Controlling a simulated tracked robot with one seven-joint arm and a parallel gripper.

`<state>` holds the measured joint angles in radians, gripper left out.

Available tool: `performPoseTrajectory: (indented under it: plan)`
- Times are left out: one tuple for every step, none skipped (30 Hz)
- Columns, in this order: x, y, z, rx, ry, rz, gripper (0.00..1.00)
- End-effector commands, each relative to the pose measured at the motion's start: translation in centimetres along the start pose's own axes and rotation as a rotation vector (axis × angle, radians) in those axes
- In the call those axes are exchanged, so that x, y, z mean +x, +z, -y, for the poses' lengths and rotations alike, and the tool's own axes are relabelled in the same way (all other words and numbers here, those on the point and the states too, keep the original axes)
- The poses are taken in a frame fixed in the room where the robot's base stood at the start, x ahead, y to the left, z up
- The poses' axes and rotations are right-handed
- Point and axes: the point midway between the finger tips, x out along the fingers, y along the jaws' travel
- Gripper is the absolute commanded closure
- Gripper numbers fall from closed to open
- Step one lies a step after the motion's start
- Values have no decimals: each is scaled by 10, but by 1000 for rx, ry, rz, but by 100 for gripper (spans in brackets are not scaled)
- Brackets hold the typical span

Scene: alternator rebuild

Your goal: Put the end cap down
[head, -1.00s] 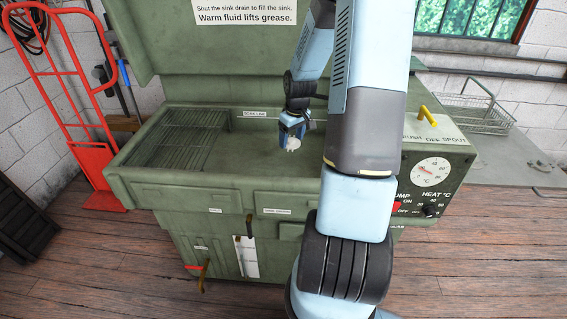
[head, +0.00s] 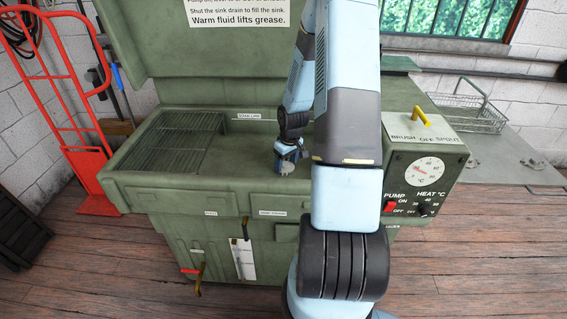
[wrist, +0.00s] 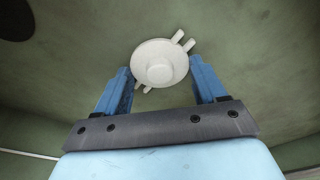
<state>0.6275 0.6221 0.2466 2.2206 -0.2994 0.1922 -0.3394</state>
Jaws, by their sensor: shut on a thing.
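The end cap (wrist: 160,63) is a pale round disc with small lugs on its rim. In the wrist view it sits between the two blue fingers of my gripper (wrist: 158,78), which is shut on it. In the head view my gripper (head: 288,155) points down into the green sink (head: 165,193), and the end cap (head: 285,169) shows as a small pale shape at its tips. The cap is low in the basin, near the front wall. I cannot tell whether it touches the sink floor.
A slatted rack (head: 180,145) covers the sink's left part. The control box (head: 425,180) with dial and red switch is at right, with a yellow lever (head: 421,116) on top. A wire basket (head: 468,114) stands on the side shelf. Bare sink floor lies left of my gripper.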

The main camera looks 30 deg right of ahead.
Motion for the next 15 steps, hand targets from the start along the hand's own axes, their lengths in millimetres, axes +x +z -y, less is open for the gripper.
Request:
performPoseTrajectory:
  plan:
    - [0, 0, 0, 0, 1, -1, 63]
    - [-1, 0, 0, 0, 1, -1, 63]
    - [-1, 0, 0, 0, 1, -1, 63]
    - [-1, 0, 0, 0, 1, -1, 63]
    - [-1, 0, 0, 0, 1, -1, 63]
    - [0, 0, 0, -1, 0, 0, 63]
    - [1, 0, 0, -1, 0, 0, 63]
    - [1, 0, 0, -1, 0, 0, 29]
    - [1, 0, 0, -1, 1, -1, 25]
    - [1, 0, 0, -1, 1, -1, 22]
    - [1, 0, 0, -1, 1, -1, 19]
    - [1, 0, 0, -1, 1, -1, 15]
    - [1, 0, 0, -1, 1, -1, 12]
    - [1, 0, 0, -1, 1, -1, 9]
    - [1, 0, 0, -1, 1, 0, 6]
